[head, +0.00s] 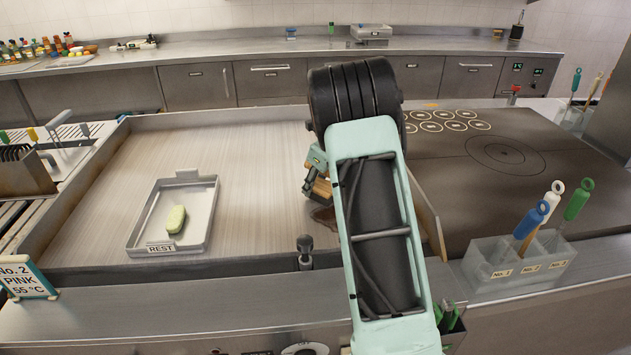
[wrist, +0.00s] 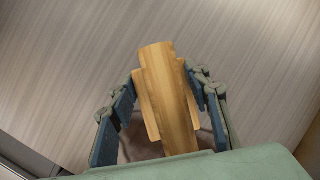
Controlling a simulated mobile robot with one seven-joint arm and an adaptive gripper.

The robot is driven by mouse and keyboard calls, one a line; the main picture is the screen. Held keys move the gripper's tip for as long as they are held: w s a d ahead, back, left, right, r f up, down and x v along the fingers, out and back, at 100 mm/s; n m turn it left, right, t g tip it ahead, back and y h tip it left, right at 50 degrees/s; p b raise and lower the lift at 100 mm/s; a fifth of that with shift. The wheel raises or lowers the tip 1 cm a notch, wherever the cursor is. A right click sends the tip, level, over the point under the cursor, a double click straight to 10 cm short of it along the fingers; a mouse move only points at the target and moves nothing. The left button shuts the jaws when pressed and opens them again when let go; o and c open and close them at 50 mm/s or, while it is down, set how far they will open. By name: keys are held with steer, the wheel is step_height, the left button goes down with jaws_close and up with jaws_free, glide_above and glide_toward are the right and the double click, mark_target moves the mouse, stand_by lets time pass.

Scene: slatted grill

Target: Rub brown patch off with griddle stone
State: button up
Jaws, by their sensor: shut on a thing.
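My gripper (head: 316,180) is at the right part of the pale steel griddle plate (head: 250,150), partly behind my arm. It is shut on a wooden piece, which looks like the griddle stone's grip (wrist: 168,95); the piece lies between the two blue-padded fingers in the wrist view. The stone's underside is hidden, so I cannot tell whether it touches the plate. The brown patch (head: 324,216) shows on the plate just below the gripper in the head view, partly covered by my arm. Brown also shows between the fingers in the wrist view (wrist: 140,143).
A divided bin (head: 515,268) with colored-handled tools stands at right front. A dark hob (head: 490,160) lies right. The plate between tray and gripper is clear.

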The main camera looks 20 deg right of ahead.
steer(key=shift+f, duration=0.45)
